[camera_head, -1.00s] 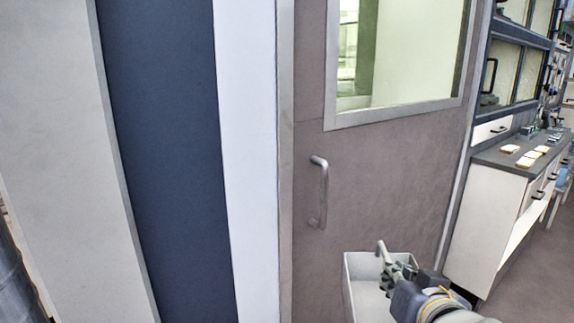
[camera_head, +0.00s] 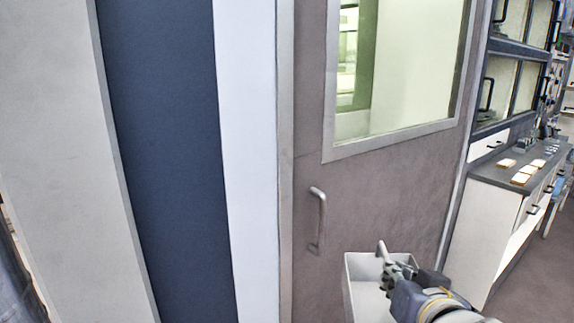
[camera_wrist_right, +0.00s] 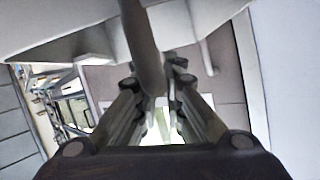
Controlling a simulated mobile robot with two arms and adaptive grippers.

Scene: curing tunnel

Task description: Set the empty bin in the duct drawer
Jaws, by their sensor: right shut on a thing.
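The white empty bin (camera_head: 366,290) hangs at the lower middle right of the head view, in front of a grey-brown door. My right gripper (camera_head: 384,254) is shut on its handle or rim; the inside that shows is bare. In the right wrist view, a grey bar (camera_wrist_right: 145,45), seemingly the bin's handle, runs between the fingers (camera_wrist_right: 155,90). My arm hides part of the bin's right side. The duct drawer cannot be made out for sure. My left gripper is not in view.
The grey-brown door (camera_head: 400,190) has a window (camera_head: 400,70) and a bar handle (camera_head: 317,220). White and dark blue panels (camera_head: 170,150) stand left. A counter (camera_head: 500,178) with small pale blocks (camera_head: 522,175) over white cabinets stands right, with open floor beside it.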

